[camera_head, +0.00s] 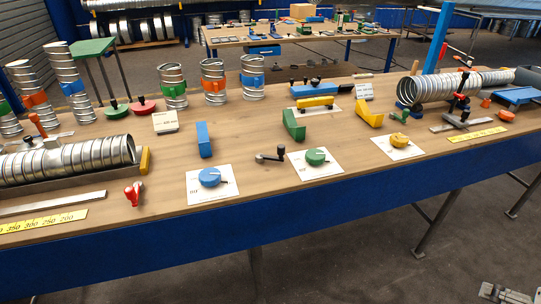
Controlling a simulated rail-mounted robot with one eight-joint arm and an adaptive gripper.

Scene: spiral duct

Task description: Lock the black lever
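A small black lever (269,156) with a round knob at its left end lies on the wooden workbench (240,178), between the blue and green round pieces. A grey mechanical part at the bottom right corner looks like my gripper (506,294), cut off by the picture edge. It is low in front of the bench, far from both levers. Its fingers cannot be made out.
A blue round piece (209,177), a green one (315,157) and a yellow one (399,140) sit on white cards. A long duct (70,162) lies at left. Upright ducts (213,82) stand behind. The bench's front edge is mostly clear.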

